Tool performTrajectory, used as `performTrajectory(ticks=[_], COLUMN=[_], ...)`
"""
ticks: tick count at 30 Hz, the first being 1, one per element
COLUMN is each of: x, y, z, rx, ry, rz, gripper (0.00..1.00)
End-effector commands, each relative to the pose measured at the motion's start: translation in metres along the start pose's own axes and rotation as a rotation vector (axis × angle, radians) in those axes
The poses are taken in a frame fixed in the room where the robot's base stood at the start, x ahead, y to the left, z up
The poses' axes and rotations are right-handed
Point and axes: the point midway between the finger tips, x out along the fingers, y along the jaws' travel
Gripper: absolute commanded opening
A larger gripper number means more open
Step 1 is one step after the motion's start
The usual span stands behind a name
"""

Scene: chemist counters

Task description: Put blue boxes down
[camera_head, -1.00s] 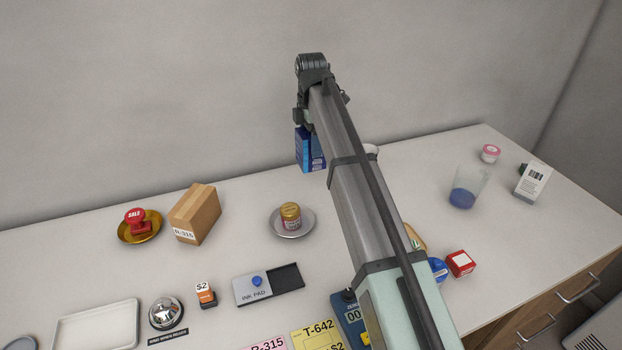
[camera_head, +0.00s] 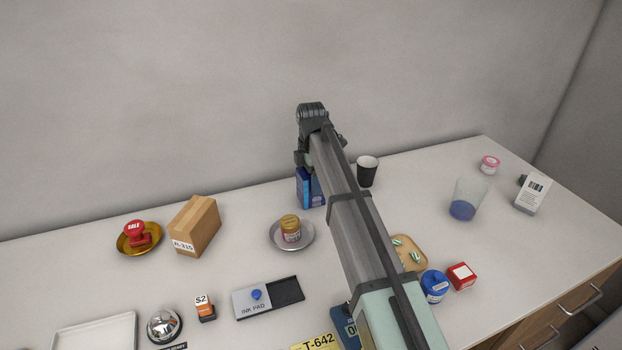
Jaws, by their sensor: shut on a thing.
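A blue box (camera_head: 309,190) stands upright under my gripper (camera_head: 304,164) near the counter's back edge, right of the silver dish. My gripper is shut on the top of this box. The arm hides part of the box and the fingertips. I cannot tell whether its base touches the counter (camera_head: 345,232) or hovers just above it. No other blue box shows clearly.
A silver dish (camera_head: 273,235) with a gold-lidded jar (camera_head: 291,228) is close on the left. A cardboard box (camera_head: 195,225) stands further left. A wooden tray (camera_head: 421,243) lies partly behind my arm.

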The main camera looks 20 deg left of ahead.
Motion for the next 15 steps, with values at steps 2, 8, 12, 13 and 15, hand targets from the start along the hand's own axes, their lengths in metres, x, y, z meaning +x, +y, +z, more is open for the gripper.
performTrajectory(ticks=[2,8,12,13,15], x=[0.0001,0.0028,0.0027,0.0026,0.0026], y=[0.0001,0.0000,0.0000,0.0000,0.0000], z=[0.0000,0.0000,0.0000,0.0000,0.0000], rx=[0.000,0.000,0.000,0.000,0.000], ry=[0.000,0.000,0.000,0.000,0.000], rz=[0.000,-0.001,-0.001,-0.001,-0.001], gripper=[0.42,0.85,0.99,1.00,1.00])
